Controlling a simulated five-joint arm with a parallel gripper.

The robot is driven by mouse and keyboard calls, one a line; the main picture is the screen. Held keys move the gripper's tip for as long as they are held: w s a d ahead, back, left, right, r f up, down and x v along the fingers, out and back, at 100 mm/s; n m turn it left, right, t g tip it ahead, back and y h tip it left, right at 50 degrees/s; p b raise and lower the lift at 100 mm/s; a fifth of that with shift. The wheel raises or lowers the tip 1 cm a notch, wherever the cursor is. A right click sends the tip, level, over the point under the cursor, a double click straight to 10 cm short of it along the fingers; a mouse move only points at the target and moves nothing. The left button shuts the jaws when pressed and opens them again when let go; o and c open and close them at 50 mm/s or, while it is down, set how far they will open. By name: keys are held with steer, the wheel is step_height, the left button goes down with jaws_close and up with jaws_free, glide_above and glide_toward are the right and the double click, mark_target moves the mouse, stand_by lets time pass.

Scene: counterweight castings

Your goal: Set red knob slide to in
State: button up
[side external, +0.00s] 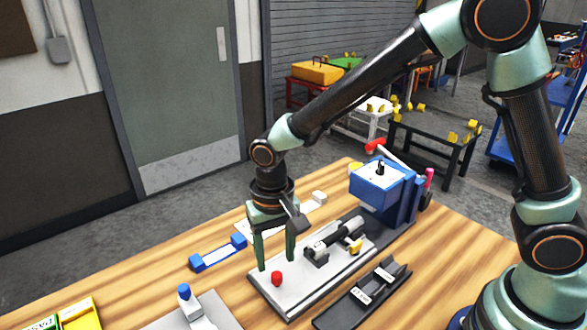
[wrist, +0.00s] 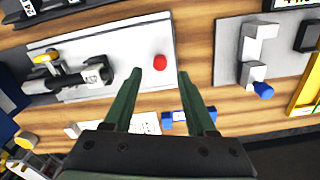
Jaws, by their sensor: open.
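The red knob (side external: 276,278) is a small round knob near the left end of a pale plate (side external: 258,283). In the wrist view the red knob (wrist: 160,62) is just beyond my fingertips, roughly centred between them. My gripper (side external: 277,264) has its two green fingers pointing down by the knob, spread and empty. The gripper also shows in the wrist view (wrist: 159,74) with a wide gap between its fingers. I cannot tell the exact fingertip height above the plate. No in or out mark for the knob is readable.
On the same plate are a black cylinder (side external: 340,235) and a yellow knob (side external: 355,246). A blue block (side external: 378,190) with a red-tipped lever stands behind. A black labelled tray (side external: 362,295) lies right; a grey plate with a blue knob (side external: 184,291) lies left.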

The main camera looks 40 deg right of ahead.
mark_target(277, 274)
steer(key=shift+f, duration=2.3)
jaws_close()
